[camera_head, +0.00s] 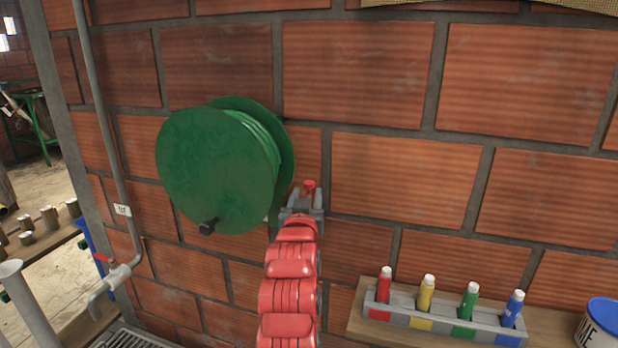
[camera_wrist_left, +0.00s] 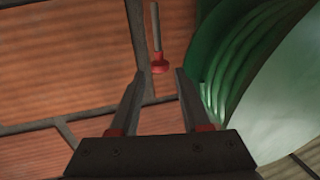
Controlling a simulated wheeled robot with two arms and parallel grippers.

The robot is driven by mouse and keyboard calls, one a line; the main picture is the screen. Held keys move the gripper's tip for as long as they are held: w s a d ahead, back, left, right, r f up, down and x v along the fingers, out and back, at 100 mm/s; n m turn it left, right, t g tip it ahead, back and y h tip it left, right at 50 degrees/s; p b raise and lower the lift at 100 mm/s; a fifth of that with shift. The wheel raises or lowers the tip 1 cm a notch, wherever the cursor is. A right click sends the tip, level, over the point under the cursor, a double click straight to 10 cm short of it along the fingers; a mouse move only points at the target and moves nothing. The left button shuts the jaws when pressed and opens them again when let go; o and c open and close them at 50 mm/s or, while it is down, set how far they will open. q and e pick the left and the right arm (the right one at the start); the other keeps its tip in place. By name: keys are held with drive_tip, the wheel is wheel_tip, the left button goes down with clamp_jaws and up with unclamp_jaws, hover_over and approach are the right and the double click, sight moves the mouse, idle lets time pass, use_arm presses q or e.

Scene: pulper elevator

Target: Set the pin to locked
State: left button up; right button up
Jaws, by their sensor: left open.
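The pin (camera_head: 309,184) has a red knob and stands out by the brick wall, just right of the green reel (camera_head: 215,170). In the left wrist view the pin (camera_wrist_left: 157,62) shows a grey shaft and a red head, in line with the gap between my fingers. My left gripper (camera_head: 305,197) is open and empty, with its fingers pointing at the pin. In the left wrist view my left gripper (camera_wrist_left: 159,76) appears just short of the red head; I see no grip on it. My right gripper is not in view.
The reel's black crank knob (camera_head: 208,226) sticks out at its lower front. A rack (camera_head: 440,322) of coloured markers stands on a wooden shelf at lower right, beside a blue-lidded tub (camera_head: 603,318). A pipe with a tap (camera_head: 118,275) runs down the wall at left.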

sight(308, 187)
use_arm(q)
drive_tip(key=shift+w+d+p, duration=0.2)
drive_tip(key=shift+w+p, duration=0.65)
drive_tip(key=shift+w, duration=2.05)
clamp_jaws()
